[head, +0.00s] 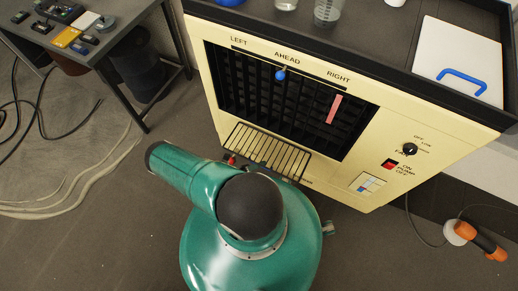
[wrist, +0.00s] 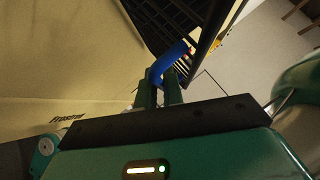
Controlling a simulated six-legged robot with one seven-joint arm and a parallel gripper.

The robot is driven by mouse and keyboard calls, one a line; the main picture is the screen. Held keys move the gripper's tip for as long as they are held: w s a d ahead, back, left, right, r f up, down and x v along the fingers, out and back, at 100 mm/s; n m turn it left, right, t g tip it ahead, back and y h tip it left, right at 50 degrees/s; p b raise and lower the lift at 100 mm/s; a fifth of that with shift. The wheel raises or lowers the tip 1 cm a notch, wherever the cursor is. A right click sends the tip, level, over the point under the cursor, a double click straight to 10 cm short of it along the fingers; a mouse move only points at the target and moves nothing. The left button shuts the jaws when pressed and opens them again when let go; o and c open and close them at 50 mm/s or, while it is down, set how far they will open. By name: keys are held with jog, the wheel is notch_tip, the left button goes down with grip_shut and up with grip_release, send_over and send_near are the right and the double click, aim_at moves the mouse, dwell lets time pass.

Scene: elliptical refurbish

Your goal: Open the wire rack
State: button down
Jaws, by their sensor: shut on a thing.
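A slatted wire rack (head: 265,150) juts out low on the front of the cream cabinet (head: 207,70) in the head view, below a dark louvred grille (head: 240,90). My green arm covers part of the area in front of it. In the wrist view my gripper (wrist: 160,88) is shut on a blue handle (wrist: 168,62). Dark slats (wrist: 165,20) show just beyond the handle; I cannot tell whether they belong to the rack. The gripper's fingers are hidden in the head view.
A white lid with a blue handle (head: 462,80) lies on the cabinet's dark top at the right. Control knobs sit on the cabinet front. A dark table (head: 100,50) stands at the left, with loose cables (head: 75,190) on the floor. An orange tool (head: 480,240) lies at the right.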

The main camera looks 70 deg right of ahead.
jog(key=c, duration=1.8)
grip_release()
jog(key=w+a+f, duration=0.1)
jog(key=w+a, duration=0.9)
jog(key=w, duration=0.3)
jog(key=shift+w+f, duration=0.3)
jog(key=shift+f, duration=0.05)
